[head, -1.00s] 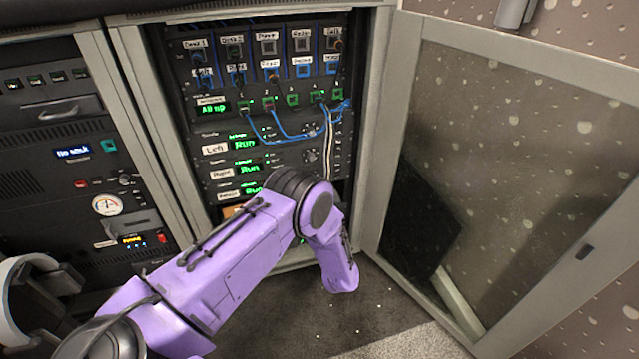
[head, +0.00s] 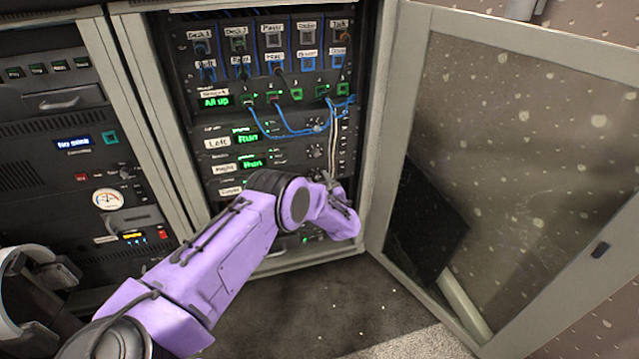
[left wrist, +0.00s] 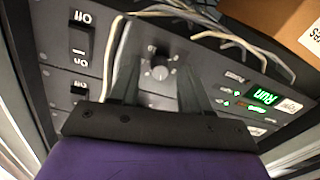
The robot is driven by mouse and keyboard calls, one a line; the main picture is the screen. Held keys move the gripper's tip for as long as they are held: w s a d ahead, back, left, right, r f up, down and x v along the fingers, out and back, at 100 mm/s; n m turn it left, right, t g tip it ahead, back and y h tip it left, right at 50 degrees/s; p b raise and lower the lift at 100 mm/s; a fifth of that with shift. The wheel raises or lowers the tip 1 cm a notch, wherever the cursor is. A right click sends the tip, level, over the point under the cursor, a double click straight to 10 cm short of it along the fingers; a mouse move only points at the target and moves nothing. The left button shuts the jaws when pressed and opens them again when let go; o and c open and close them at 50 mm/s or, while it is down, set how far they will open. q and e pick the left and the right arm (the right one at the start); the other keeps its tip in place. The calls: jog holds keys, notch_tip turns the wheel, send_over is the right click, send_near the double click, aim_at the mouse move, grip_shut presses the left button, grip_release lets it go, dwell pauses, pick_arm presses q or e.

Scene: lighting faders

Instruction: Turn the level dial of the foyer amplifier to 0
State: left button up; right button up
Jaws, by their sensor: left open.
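In the left wrist view, which is upside down, my left gripper (left wrist: 157,62) is open. Its two dark fingers reach toward an amplifier panel, one on each side of a small dial (left wrist: 160,72). I cannot tell whether they touch it or read the dial's setting. A green "Run" display (left wrist: 264,96) and a power switch (left wrist: 80,42) flank the dial. In the head view, amplifiers labelled "Left" (head: 217,143) and "Right" (head: 224,167) show in the rack. The lower amplifiers and the gripper are mostly hidden behind my purple arm.
Pale cables (left wrist: 130,28) loop near the dial, and a brown box (left wrist: 275,25) shows in the corner. Blue cables (head: 290,130) hang above the amplifiers. The cabinet door (head: 384,215) stands open on the right. Another rack (head: 60,110) is on the left.

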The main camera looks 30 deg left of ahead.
pick_arm(q)
grip_shut()
jog(key=n+b, duration=0.1)
jog(key=n, duration=0.4)
jog(key=shift+n+h, duration=0.3)
jog(key=n+b, duration=0.1)
jog(key=n, duration=0.4)
jog(key=n+b, duration=0.1)
jog(key=n, duration=0.3)
jog(key=shift+s+f+n, duration=0.1)
jog(key=shift+n, duration=0.2)
jog(key=n+b, duration=0.2)
jog(key=n, duration=0.3)
jog(key=shift+t+h, duration=0.4)
jog(key=shift+n, duration=0.3)
